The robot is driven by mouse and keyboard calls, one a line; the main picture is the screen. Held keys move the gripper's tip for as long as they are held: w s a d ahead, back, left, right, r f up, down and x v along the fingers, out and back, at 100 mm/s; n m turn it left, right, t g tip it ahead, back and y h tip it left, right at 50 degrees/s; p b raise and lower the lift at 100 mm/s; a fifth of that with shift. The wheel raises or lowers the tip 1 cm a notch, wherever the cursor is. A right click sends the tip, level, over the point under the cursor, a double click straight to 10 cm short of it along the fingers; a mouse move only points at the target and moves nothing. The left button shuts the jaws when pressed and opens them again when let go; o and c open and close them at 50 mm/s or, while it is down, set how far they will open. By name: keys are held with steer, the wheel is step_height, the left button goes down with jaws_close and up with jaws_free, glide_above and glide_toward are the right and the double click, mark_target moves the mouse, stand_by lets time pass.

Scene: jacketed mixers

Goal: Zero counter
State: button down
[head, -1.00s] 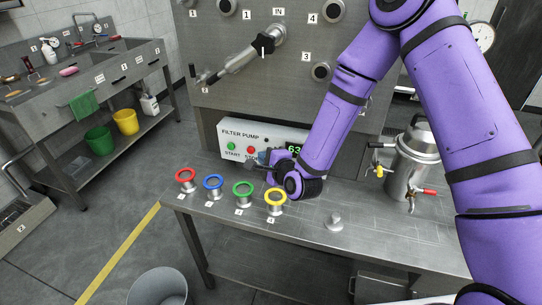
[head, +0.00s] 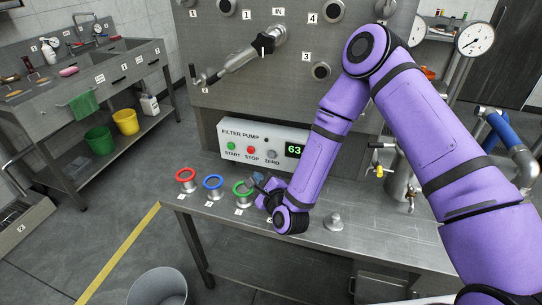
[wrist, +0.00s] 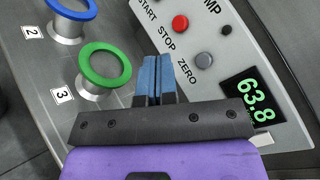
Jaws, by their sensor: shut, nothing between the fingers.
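The filter pump box (head: 228,134) stands on the steel bench against the panel. Its grey ZERO button (head: 271,153) is right of the red STOP button (head: 251,149) and green START button (head: 231,146). The green counter display (head: 294,150) is at the right, partly behind my arm. My gripper (head: 257,178) is shut and empty in front of the box. In the wrist view its blue fingertips (wrist: 153,62) are apart from the ZERO button, to its left.
Red (head: 185,174), blue (head: 213,182) and green (head: 242,188) ringed ports stand along the bench front, the green one beside my gripper. A small metal knob (head: 333,221) and a steel vessel (head: 398,180) are to the right. A pipe with a black handle (head: 240,60) juts from the panel.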

steer(key=shift+w+d, duration=0.5)
steer(key=shift+w, duration=0.8)
steer(key=shift+w+d, duration=0.45)
steer(key=shift+w, duration=0.85)
steer(key=shift+w+d, duration=0.5)
steer(key=shift+w, duration=0.8)
steer(key=shift+w+d, duration=0.15)
steer(key=shift+w, duration=0.25)
steer(key=shift+w+d, duration=0.15)
steer(key=shift+w, duration=0.25)
steer(key=shift+s, duration=0.15)
steer(key=shift+s+a, duration=0.3)
steer(key=shift+s, duration=0.4)
steer(key=shift+s+a, duration=0.3)
steer(key=shift+s, duration=0.5)
steer(key=shift+s+a, duration=0.25)
steer(key=shift+s, duration=0.5)
steer(key=shift+s+a, duration=0.3)
steer(key=shift+s, duration=0.5)
